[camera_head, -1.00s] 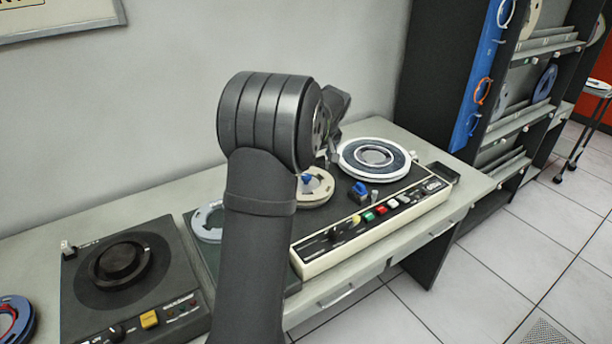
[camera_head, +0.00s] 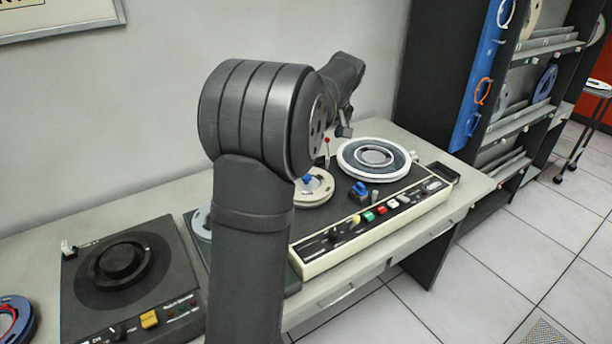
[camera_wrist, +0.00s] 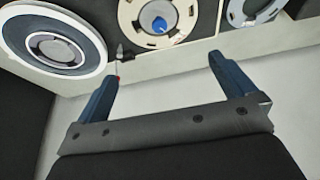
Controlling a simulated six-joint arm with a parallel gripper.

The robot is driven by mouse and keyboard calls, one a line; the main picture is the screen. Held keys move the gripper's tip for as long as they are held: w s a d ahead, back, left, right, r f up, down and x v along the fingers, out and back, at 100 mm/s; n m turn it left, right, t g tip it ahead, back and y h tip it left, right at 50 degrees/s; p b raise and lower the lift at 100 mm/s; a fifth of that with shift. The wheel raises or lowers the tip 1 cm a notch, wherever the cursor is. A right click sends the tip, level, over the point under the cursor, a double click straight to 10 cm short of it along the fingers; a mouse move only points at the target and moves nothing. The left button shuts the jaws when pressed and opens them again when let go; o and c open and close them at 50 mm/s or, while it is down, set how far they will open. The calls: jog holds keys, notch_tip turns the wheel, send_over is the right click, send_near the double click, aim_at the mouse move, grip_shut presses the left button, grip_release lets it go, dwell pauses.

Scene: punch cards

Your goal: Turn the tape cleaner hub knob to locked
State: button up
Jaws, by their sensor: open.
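The tape cleaner (camera_head: 345,236) is a cream-edged deck with coloured buttons along its front. A blue knob (camera_head: 307,179) sits at the hub of the beige reel on its left side; the arm hides part of that reel. In the wrist view the blue knob (camera_wrist: 159,24) is at the top middle, inside the beige ring (camera_wrist: 190,12). My gripper (camera_wrist: 163,68) is open and empty, its two blue fingers apart on a background of pale surface. The knob lies beyond the fingertips, apart from them. I cannot tell whether the knob is locked.
A larger white-rimmed reel (camera_head: 373,158) sits on the deck's right. A red-tipped lever (camera_head: 327,140) stands behind, close to the left finger in the wrist view. A blue block (camera_head: 360,188) is near the buttons. A dark turntable unit (camera_head: 125,270) stands left.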

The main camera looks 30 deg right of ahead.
jog(key=shift+s+r, duration=0.15)
jog(key=shift+r, duration=0.25)
